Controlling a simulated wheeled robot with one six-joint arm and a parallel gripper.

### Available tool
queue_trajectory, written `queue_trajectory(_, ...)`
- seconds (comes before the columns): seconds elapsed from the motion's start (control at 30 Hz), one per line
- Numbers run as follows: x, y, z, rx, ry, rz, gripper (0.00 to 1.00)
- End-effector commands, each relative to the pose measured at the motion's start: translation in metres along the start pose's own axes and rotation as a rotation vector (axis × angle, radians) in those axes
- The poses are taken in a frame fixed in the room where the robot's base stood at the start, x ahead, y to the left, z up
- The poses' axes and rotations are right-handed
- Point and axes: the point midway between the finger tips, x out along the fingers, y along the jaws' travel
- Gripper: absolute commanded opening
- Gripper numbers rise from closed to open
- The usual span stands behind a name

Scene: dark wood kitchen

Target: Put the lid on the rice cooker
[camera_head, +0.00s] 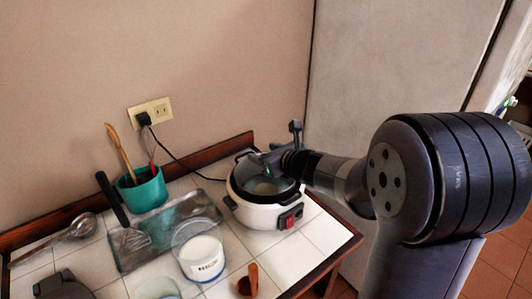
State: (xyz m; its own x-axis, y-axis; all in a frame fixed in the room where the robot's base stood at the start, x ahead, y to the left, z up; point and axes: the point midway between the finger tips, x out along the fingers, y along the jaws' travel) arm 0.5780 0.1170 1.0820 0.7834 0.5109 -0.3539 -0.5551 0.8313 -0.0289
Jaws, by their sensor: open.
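The white rice cooker (257,215) stands on the tiled counter near its right end, with a red switch on its front. A dark-rimmed see-through round piece, which looks like the glass lid (284,184), lies over the cooker's opening. A pale patch shows through it. Whether it is fully seated cannot be told. My gripper (262,158) is open just above the cooker's back rim, close to the lid's top. The gripper covers part of the lid, and whether they touch cannot be told.
A teal pot (143,191) with utensils stands left of the cooker. A metal tray (185,213) and a white tub (203,262) lie nearer. A brown scoop (249,282) sits in front. A cord runs from the wall outlet (157,109) to the cooker. Bare tiles lie right-front.

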Motion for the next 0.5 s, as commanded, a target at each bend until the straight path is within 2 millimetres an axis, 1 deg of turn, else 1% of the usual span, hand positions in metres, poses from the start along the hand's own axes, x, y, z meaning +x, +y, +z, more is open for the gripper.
queue_trajectory(0.03,-0.004,0.000,0.009,0.000,0.000,0.000,0.55)
queue_trajectory(0.1,-0.017,-0.001,0.004,-0.001,-0.001,-0.004,0.55)
queue_trajectory(0.5,-0.092,-0.001,0.005,-0.001,-0.002,-0.004,0.55)
